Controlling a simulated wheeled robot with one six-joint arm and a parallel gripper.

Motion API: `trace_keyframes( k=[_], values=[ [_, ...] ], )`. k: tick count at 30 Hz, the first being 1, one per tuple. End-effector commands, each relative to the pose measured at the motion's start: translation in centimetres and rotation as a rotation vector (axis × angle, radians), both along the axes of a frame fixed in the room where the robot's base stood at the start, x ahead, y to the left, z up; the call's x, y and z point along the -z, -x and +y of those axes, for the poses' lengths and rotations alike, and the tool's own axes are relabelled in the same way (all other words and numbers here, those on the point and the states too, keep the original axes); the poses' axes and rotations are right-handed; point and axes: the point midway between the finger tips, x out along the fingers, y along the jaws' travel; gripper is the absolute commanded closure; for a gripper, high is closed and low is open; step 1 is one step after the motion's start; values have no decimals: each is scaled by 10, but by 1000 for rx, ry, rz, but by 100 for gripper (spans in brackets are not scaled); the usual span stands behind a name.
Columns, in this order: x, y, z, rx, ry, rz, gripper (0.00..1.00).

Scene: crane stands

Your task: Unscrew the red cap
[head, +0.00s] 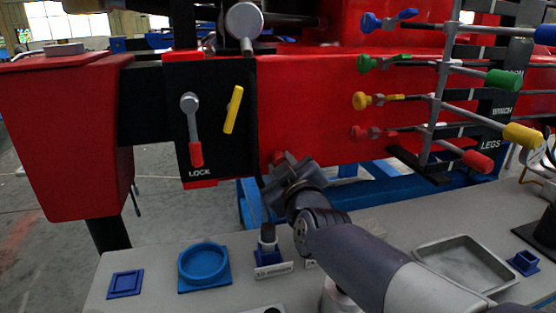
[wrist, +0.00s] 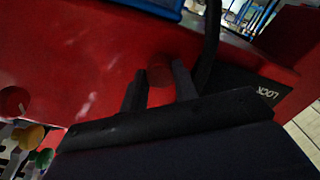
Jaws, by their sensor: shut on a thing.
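The red cap (wrist: 159,73) is a small round red piece on the red machine panel (wrist: 90,60). My gripper (wrist: 161,82) is shut on it, with one dark finger on each side in the wrist view. In the head view my gripper (head: 277,171) is against the front of the red panel, right of the black LOCK plate. Only a bit of the cap (head: 279,157) shows there, as my gripper hides most of it. I cannot tell from these views how far the cap is turned.
A grey lever (head: 190,120) and a yellow handle (head: 233,109) are left of my gripper. Coloured control levers (head: 480,110) stand at the right. The bench below holds a blue round holder (head: 204,263), a blue square holder (head: 125,283) and a grey tray (head: 420,245).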

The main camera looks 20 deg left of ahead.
Motion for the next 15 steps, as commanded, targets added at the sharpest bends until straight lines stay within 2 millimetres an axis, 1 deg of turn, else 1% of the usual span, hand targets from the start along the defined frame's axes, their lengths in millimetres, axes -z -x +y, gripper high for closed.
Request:
trace_keyframes(
  k=[9, 11, 15],
  values=[
    [-1, 1, -1, 0, 14, -7, 100],
    [-3, 1, -1, 0, 49, -26, 100],
    [-5, 1, -1, -1, 192, -111, 100]
  ],
)
